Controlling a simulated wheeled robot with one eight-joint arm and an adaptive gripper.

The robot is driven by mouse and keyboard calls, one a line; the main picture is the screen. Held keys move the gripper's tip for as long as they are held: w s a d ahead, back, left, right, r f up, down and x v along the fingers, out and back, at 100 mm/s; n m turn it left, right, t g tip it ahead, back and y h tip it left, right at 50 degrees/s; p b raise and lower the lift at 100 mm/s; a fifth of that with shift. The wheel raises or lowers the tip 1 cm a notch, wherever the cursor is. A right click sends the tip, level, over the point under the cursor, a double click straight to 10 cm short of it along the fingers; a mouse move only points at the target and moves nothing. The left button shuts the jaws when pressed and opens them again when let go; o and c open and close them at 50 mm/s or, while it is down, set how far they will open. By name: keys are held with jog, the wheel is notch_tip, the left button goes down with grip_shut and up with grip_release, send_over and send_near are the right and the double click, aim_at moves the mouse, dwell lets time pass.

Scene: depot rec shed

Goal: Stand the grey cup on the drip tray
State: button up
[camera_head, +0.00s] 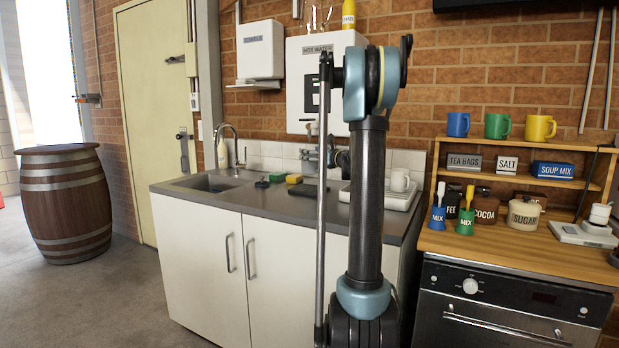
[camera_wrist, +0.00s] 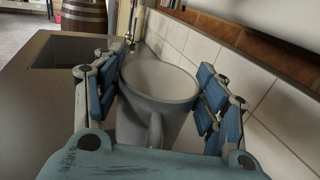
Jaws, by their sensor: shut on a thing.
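The grey cup (camera_wrist: 160,80) fills the middle of the wrist view, its open rim up and its handle toward the camera. My gripper (camera_wrist: 158,70) is shut on it, with blue-padded fingers on both sides. The cup's base is hidden, so I cannot tell whether it touches the counter. In the head view my arm's upright link hides most of the gripper and cup. A flat dark tray (camera_head: 302,190) lies on the counter below the hot water unit (camera_head: 309,80); it may be the drip tray, partly hidden by my arm.
A white mug (camera_head: 399,180) stands on a pale tray (camera_head: 374,200) at the counter's right. The tiled wall (camera_wrist: 262,100) is close to my gripper's right side.

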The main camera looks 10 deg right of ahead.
aim_at(315, 169)
jog(key=shift+a+f, duration=0.15)
jog(key=shift+f, duration=1.5)
jog(key=shift+a+f, duration=0.15)
jog(key=shift+f, duration=1.5)
jog(key=o, duration=1.3)
jog(key=shift+s, duration=0.1)
jog(key=v, duration=1.2)
jog(key=shift+d, duration=0.1)
